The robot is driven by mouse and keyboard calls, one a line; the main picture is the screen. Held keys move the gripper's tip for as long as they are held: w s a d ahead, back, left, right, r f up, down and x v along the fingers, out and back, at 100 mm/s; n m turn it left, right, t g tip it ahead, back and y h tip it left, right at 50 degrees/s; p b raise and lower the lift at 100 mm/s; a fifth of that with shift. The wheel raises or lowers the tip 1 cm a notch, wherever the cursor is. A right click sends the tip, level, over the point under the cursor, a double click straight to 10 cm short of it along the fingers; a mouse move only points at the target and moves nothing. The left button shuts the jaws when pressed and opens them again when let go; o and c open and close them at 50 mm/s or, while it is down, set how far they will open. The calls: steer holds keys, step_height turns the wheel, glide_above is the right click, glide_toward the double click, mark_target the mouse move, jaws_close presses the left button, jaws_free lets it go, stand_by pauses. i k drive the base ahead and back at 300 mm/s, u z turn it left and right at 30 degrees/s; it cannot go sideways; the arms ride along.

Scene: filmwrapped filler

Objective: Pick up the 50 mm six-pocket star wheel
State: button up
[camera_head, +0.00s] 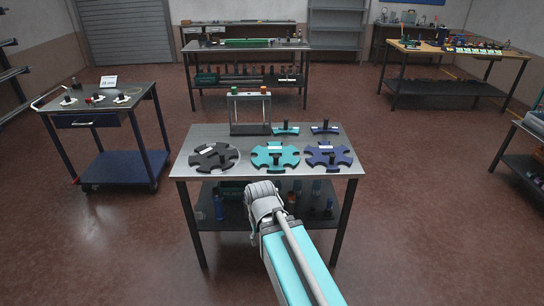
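Three flat star wheels with notched rims lie side by side on the metal table (185,170) in front of me. The left one is a dark grey star wheel (200,160), the middle one is a teal star wheel (262,157), and the right one is a navy blue star wheel (316,160). Each bears a dark upright knob and a small pale label. The labels are too small to read, so I cannot tell which wheel is the 50 mm one. My arm reaches up from the bottom toward the table's front edge. My gripper's fingers are not visible.
A small frame stand (249,129) rises behind the wheels. A teal part (286,130) and a navy part (325,129) lie at the back right. The lower shelf holds several bottles. A trolley (100,105) stands left; open floor surrounds the table.

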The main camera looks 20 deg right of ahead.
mark_target(275, 163)
steer(key=i, duration=0.95)
steer(key=z, duration=0.05)
